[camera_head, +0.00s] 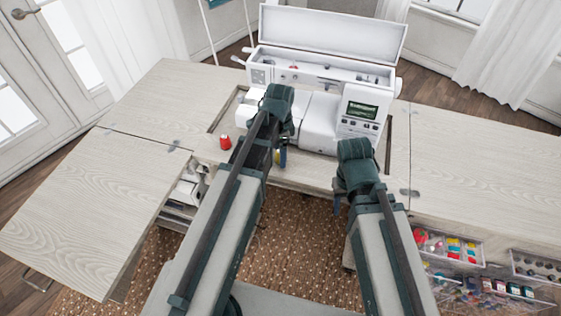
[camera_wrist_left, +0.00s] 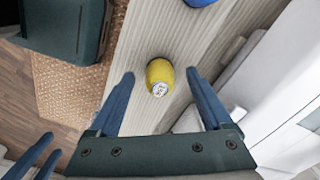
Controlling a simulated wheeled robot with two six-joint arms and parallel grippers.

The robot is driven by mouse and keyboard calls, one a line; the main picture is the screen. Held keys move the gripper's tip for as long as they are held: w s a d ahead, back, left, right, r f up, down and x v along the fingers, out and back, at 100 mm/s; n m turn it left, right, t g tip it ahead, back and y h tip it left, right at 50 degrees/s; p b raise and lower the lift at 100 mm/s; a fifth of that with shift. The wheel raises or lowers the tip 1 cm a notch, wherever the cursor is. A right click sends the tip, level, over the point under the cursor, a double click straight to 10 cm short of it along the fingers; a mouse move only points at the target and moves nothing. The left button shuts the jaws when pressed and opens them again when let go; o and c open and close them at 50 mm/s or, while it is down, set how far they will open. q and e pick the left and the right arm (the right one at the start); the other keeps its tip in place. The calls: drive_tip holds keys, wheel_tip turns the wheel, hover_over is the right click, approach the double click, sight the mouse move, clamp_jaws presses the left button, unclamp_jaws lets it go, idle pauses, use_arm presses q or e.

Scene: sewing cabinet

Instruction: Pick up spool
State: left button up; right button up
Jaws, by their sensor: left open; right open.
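A yellow spool (camera_wrist_left: 159,74) stands on the pale wooden tabletop in the left wrist view, its light end with a small label facing the camera. A sliver of yellow also shows beside my left gripper in the head view. My left gripper (camera_head: 279,155) is open, with its blue fingertips on either side of the yellow spool and a gap at each side. A red spool (camera_head: 225,142) stands on the tabletop to the left. A blue spool (camera_wrist_left: 200,2) is cut off at the top of the left wrist view. My right gripper (camera_head: 340,203) is open and empty near the table's front edge.
A white sewing machine (camera_head: 318,121) sits just behind the grippers, before an open white box (camera_head: 330,38). Clear drawers (camera_head: 455,247) with colourful supplies hang at the lower right. The left tabletop leaf (camera_head: 75,200) is clear.

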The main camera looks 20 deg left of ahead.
use_arm(q)
drive_tip(key=shift+f, duration=0.55)
drive_tip(key=shift+r, duration=0.1)
use_arm(e)
drive_tip(key=shift+f, duration=0.5)
use_arm(q)
clamp_jaws()
use_arm(e)
drive_tip(key=shift+r, duration=0.1)
